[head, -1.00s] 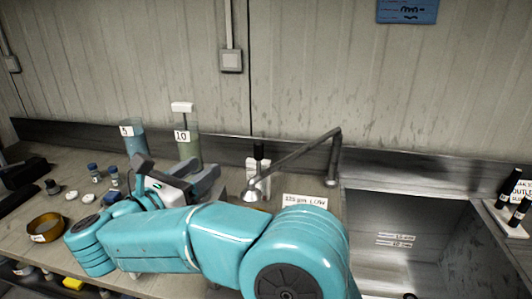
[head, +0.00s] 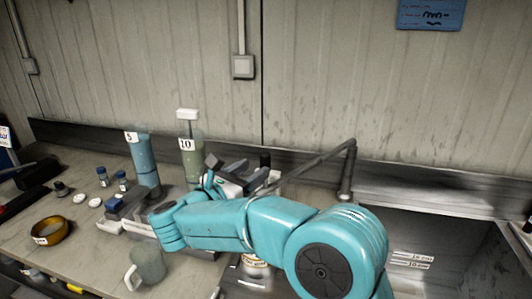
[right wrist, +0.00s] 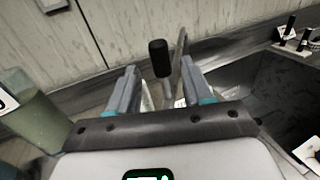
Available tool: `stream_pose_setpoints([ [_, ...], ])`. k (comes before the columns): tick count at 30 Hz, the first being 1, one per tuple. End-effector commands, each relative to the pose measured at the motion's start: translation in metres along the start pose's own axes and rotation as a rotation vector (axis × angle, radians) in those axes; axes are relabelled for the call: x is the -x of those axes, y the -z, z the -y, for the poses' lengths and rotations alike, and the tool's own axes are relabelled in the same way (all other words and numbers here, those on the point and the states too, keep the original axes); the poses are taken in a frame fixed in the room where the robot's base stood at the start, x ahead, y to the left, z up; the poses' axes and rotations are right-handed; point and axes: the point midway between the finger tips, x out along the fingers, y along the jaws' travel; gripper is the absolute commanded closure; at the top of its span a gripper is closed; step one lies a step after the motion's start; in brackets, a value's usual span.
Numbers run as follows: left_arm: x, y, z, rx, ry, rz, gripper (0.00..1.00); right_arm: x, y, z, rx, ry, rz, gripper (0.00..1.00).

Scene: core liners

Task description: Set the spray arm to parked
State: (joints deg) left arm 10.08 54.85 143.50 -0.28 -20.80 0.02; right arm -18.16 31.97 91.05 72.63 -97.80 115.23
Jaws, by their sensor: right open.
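The spray arm (head: 312,165) is a grey pipe on a post at the left edge of the sink. It reaches left toward my right gripper (head: 250,171), which covers its far end and spray head in the head view. A black grip (head: 265,159) shows just beyond the gripper. In the right wrist view the black grip (right wrist: 158,57) stands upright ahead, between the lines of the two open fingers (right wrist: 162,72). The pipe (right wrist: 184,68) runs just right of it. The fingers look empty; I cannot tell whether they touch anything. My left gripper is out of view.
A blue cylinder (head: 144,160) marked 5 and a green one (head: 190,155) marked 10 stand left of the gripper. A clear jug (head: 146,268) and a brown ring-shaped dish (head: 52,231) are on the bench. The sink (head: 430,230) is at right.

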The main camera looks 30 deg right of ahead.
Motion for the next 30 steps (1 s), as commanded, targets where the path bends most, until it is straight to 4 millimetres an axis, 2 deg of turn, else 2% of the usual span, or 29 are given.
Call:
stream_pose_setpoints([
  [1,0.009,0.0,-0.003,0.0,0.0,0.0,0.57,-0.013,-0.005,0.001,0.001,0.005,0.0,0.5],
  [3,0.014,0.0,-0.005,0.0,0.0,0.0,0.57,-0.027,-0.004,0.001,0.002,0.004,0.0,0.5],
  [9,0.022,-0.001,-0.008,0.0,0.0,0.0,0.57,-0.054,-0.002,0.001,0.0,0.002,0.0,0.5],
  [13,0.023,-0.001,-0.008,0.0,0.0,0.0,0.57,-0.061,-0.001,0.001,-0.001,0.0,0.001,0.5],
  [20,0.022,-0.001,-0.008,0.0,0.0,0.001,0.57,-0.061,0.0,0.001,-0.001,0.0,0.001,0.5],
  [23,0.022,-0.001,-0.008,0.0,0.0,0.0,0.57,-0.061,0.0,0.001,0.0,0.0,0.001,0.79],
  [24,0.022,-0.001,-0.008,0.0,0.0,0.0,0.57,-0.061,0.0,0.001,0.0,0.0,0.001,0.92],
  [25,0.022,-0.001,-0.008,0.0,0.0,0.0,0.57,-0.061,0.0,0.001,0.0,0.0,0.001,1.0],
  [30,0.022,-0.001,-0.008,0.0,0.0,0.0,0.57,-0.061,0.001,0.001,0.0,-0.001,0.0,1.0],
])
